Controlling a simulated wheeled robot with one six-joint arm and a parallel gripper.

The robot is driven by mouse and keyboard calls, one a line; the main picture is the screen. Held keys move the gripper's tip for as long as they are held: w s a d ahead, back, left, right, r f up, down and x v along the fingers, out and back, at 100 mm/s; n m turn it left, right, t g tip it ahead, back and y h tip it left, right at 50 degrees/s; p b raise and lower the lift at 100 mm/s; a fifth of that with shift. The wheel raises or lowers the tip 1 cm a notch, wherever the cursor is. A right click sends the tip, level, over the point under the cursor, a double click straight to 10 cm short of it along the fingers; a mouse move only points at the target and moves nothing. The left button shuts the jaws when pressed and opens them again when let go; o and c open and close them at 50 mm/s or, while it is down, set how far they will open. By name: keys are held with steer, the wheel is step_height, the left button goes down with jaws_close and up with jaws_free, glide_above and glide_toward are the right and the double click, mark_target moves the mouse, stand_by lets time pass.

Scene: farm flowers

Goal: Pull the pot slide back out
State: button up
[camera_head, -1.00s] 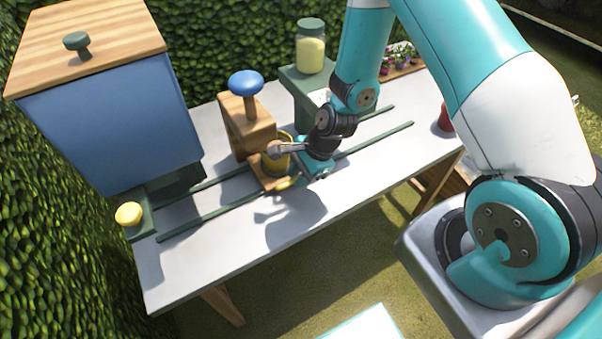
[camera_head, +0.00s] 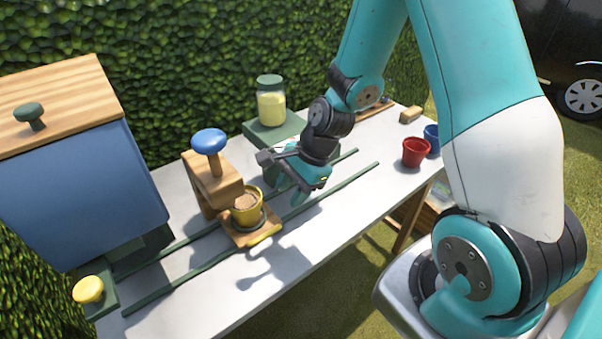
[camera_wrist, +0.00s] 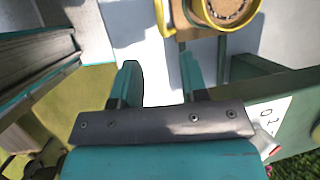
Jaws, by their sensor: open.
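The pot slide is a flat wooden plate (camera_head: 236,236) on two green rails, with a yellow handle (camera_head: 264,234) at its front edge. A yellow pot (camera_head: 247,214) filled with brown soil stands upright on it, beside the wooden press with a blue knob (camera_head: 208,141). My gripper (camera_head: 290,188) is open and empty, to the right of the pot and apart from it, above the rails. In the wrist view, the pot (camera_wrist: 222,12) is cut off at the top, beyond my open fingers (camera_wrist: 160,75).
A blue bin (camera_head: 80,195) with a wooden lid and a yellow button (camera_head: 88,290) stand at the left. A jar of yellow contents (camera_head: 271,105) is on a green block behind my gripper. A red pot (camera_head: 416,152) and a blue pot (camera_head: 432,136) stand at the right. The front tabletop is clear.

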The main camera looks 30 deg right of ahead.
steer(key=v, duration=0.5)
